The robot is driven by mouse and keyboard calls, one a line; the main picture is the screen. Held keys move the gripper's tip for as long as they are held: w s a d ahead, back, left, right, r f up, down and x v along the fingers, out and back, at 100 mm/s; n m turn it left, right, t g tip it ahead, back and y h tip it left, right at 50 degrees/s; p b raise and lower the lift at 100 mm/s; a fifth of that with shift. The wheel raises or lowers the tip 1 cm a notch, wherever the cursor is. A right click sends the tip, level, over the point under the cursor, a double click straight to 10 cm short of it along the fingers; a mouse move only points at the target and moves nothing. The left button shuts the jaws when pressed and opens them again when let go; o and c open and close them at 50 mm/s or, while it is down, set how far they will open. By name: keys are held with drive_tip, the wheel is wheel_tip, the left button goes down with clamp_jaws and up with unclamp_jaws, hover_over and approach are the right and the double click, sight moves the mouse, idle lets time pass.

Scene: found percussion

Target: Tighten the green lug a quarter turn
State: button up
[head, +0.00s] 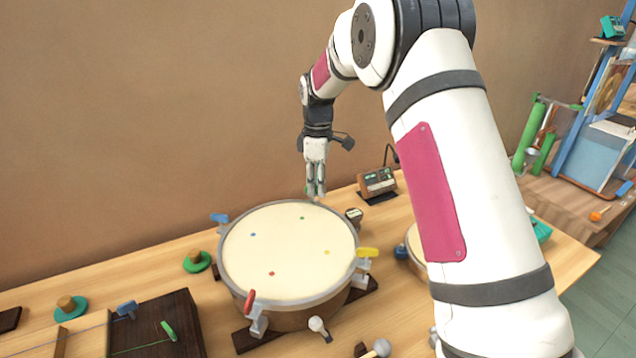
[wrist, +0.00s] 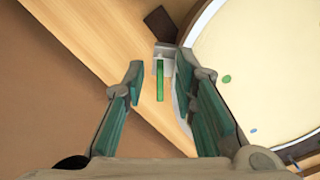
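The green lug (wrist: 160,80) shows in the wrist view as a narrow green handle on a pale bracket at the drum's rim. The round drum (head: 290,250) has a cream head with coloured dots. My gripper (head: 316,190) points down over the drum's far edge, near the green dot (head: 302,218). In the wrist view its two green-padded fingers are apart, with the lug appearing in the gap between them; contact is not visible. I cannot tell the height of the fingertips over the lug. In the head view the lug is not discernible behind the drum and gripper.
Other lugs on the rim are blue (head: 219,218), red (head: 250,300) and yellow (head: 368,252). A small wooden device (head: 377,181) with a green display stands right of my gripper. The brown wall (head: 150,120) rises close behind the drum.

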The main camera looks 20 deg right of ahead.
clamp_jaws()
drive_tip(key=shift+m, duration=0.3)
drive_tip(key=m, duration=0.5)
drive_tip(key=a+m, duration=0.1)
drive_tip(key=m, duration=1.1)
drive_tip(key=shift+s+a+b, duration=0.3)
drive_tip(key=shift+a+b, duration=0.05)
idle(0.3)
unclamp_jaws()
